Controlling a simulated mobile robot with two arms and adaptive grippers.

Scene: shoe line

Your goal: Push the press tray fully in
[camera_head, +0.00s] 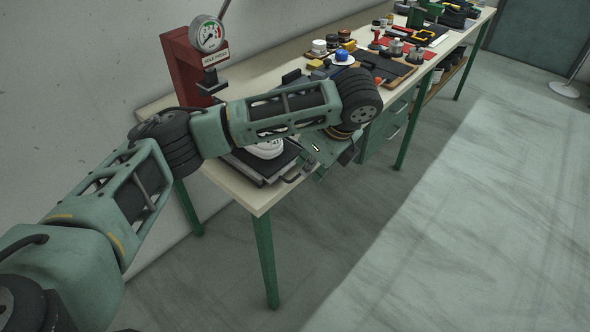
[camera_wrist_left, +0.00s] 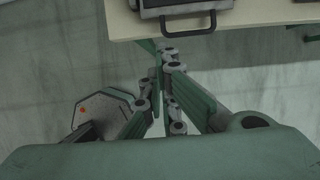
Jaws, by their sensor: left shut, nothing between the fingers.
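The press tray (camera_head: 259,178) is a flat dark tray on the near end of the bench, below and in front of the red press (camera_head: 178,65). A white shoe (camera_head: 265,149) sits on it, partly hidden by my left arm. In the left wrist view the tray's front edge (camera_wrist_left: 165,11) and its dark handle (camera_wrist_left: 188,32) show at the top, close to the table edge. My left gripper (camera_head: 300,168) is off the bench's front edge, beside the handle. In the wrist view its fingers (camera_wrist_left: 170,56) are shut, empty and pointed towards the handle, with a small gap visible.
The pale bench (camera_head: 257,199) on green legs runs away to the upper right. A dial gauge (camera_head: 207,34) tops the press. Jars, a blue-topped pot (camera_head: 341,56) and dark mats lie farther along. Green drawers (camera_head: 383,135) hang under the bench. The floor in front is clear.

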